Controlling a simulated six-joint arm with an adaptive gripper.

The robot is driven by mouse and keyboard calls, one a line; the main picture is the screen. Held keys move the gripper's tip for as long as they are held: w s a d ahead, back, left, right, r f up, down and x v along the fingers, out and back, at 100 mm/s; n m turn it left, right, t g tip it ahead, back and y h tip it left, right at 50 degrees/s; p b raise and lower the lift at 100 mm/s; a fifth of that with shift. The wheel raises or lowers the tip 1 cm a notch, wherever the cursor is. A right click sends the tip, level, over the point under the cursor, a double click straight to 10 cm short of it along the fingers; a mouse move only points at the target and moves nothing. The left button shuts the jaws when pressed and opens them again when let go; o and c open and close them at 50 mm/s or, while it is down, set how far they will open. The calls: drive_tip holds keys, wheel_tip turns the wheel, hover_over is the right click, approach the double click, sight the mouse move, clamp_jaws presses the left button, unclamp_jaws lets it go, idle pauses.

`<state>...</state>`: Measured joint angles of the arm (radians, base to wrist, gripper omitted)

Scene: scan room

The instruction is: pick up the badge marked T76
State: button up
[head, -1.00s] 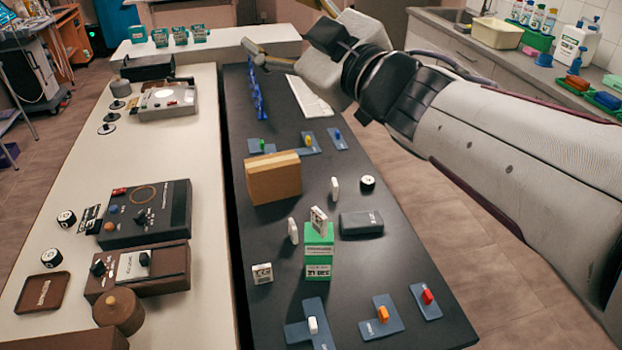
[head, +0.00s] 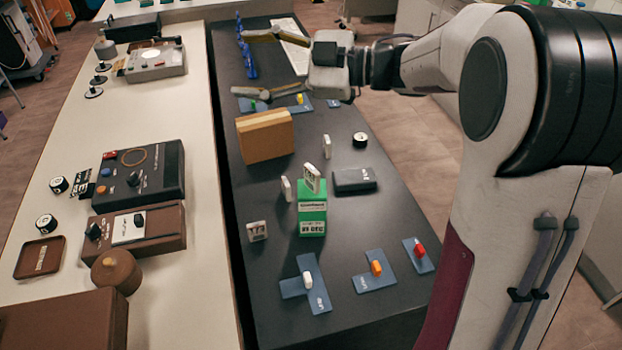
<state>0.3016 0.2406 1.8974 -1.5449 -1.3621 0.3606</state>
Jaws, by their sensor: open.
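Several small white badge-like pieces stand on the dark table. One (head: 257,231) stands left of the green box and carries dark marks that I cannot read for certain. One (head: 312,178) is tilted on top of the green box (head: 313,218). Another (head: 286,189) stands just behind and left of that box, and another (head: 327,147) stands farther back, right of the cardboard box. I cannot tell which is marked T76. My gripper (head: 240,64) is open and empty above the far part of the dark table, its two fingers spread and pointing left, away from these pieces.
The cardboard box (head: 265,136) stands in front of my gripper's area. A dark case (head: 354,180) and black round piece (head: 360,140) lie to the right. Blue plates with coloured knobs line the near edge (head: 374,279). Devices crowd the pale counter (head: 185,285).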

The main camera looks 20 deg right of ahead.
drive_tip(key=s+d+f+g+y, duration=0.1)
drive_tip(key=d+f+g, duration=0.15)
drive_tip(key=f, duration=0.45)
drive_tip(key=s+d+f+g, duration=0.15)
drive_tip(key=d+f, duration=0.25)
drive_tip(key=f, duration=0.4)
drive_tip(key=m+y, duration=0.2)
drive_tip(key=m, duration=0.2)
approach(312, 193)
wheel_tip(312, 193, down, 2)
drive_tip(key=w+a, duration=0.1)
drive_tip(key=a, duration=0.1)
drive_tip(key=shift+w, duration=0.15)
drive_tip(key=shift+x, duration=1.2)
drive_tip(key=shift+w+x, duration=0.15)
drive_tip(key=shift+x, duration=1.15)
drive_tip(key=shift+w+x, duration=0.15)
drive_tip(key=shift+x, duration=1.2)
drive_tip(key=shift+d+r, duration=0.1)
drive_tip(key=shift+r, duration=0.05)
